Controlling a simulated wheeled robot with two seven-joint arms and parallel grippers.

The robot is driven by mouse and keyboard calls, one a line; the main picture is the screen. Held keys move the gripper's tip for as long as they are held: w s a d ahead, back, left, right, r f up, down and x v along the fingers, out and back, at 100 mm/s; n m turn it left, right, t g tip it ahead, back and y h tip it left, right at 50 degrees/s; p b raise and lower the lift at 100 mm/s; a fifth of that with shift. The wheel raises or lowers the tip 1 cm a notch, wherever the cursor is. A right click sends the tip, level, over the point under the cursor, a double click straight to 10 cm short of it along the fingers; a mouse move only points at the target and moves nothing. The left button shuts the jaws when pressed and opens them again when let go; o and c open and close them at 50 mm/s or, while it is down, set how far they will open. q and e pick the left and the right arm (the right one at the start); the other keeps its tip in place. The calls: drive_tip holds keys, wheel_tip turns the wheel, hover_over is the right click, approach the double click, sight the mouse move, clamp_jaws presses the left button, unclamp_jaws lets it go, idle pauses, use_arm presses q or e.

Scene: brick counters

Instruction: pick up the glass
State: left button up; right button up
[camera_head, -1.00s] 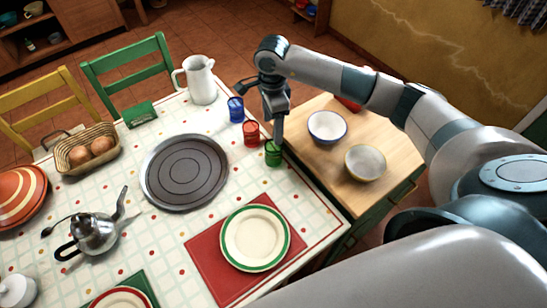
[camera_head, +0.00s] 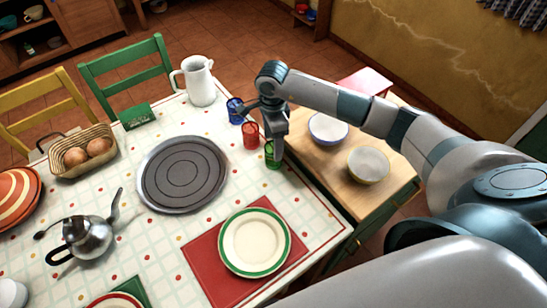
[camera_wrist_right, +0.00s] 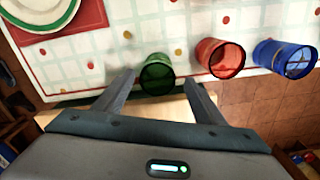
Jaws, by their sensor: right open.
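Three coloured glasses stand in a row near the table's right edge: blue (camera_head: 235,110), red (camera_head: 250,135) and green (camera_head: 271,156). They also show in the right wrist view as green (camera_wrist_right: 157,75), red (camera_wrist_right: 220,58) and blue (camera_wrist_right: 286,57). My right gripper (camera_head: 277,152) is at the green glass and hides part of it. In the right wrist view my right gripper (camera_wrist_right: 160,92) is open, with one finger on each side of the green glass's near part. I cannot tell whether the fingers touch it. My left gripper is not in view.
A wooden side counter with a blue-rimmed bowl (camera_head: 328,128) and a yellow bowl (camera_head: 368,165) lies right of the glasses. A round grey tray (camera_head: 182,173), a white jug (camera_head: 199,80) and a green-rimmed plate (camera_head: 255,242) stand on the table.

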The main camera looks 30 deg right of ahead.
drive_tip(key=f, duration=0.2)
drive_tip(key=f+b, duration=0.1)
drive_tip(key=f, duration=0.1)
drive_tip(key=shift+s+f, duration=0.2)
drive_tip(key=shift+f, duration=0.05)
drive_tip(key=shift+c, duration=0.6)
drive_tip(key=c, duration=1.1)
